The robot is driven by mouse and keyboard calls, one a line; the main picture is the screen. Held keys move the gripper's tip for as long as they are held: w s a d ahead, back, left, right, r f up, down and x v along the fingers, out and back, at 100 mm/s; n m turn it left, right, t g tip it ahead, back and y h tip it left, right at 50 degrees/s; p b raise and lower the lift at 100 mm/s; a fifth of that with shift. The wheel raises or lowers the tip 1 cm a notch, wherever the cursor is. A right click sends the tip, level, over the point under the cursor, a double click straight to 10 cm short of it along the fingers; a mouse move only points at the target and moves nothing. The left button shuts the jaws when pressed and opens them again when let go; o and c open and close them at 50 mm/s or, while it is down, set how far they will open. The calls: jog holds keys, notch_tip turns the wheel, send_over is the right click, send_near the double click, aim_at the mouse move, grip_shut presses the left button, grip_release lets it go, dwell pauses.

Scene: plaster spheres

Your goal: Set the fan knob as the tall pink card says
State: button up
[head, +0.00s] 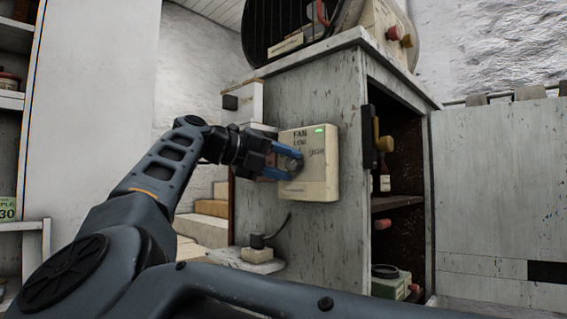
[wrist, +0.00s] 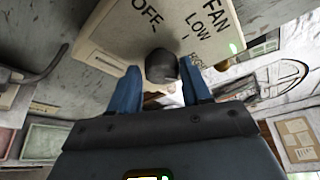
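The cream fan control box (head: 320,178) is on the grey side of a cabinet, marked FAN, LOW and HIGH, with a lit green lamp. It also shows in the wrist view (wrist: 112,35), where OFF is readable. The dark round fan knob (wrist: 161,66) sticks out from its face; I cannot tell its setting. My gripper (head: 290,160) is at the box face. In the wrist view its blue fingertips (wrist: 160,72) stand on either side of the knob, with narrow gaps showing. The knob is mostly hidden by the fingers in the head view. I cannot make out a tall pink card.
A white box (head: 243,102) is behind my wrist. A plug (head: 257,254) and cord are below the control box.

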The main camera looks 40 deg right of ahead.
jog(key=shift+o, duration=1.4)
jog(key=shift+r, duration=0.1)
jog(key=shift+a, duration=0.1)
jog(key=v, duration=0.7)
jog(key=shift+a+b, duration=0.3)
jog(key=shift+a, duration=0.05)
jog(key=shift+w, duration=0.15)
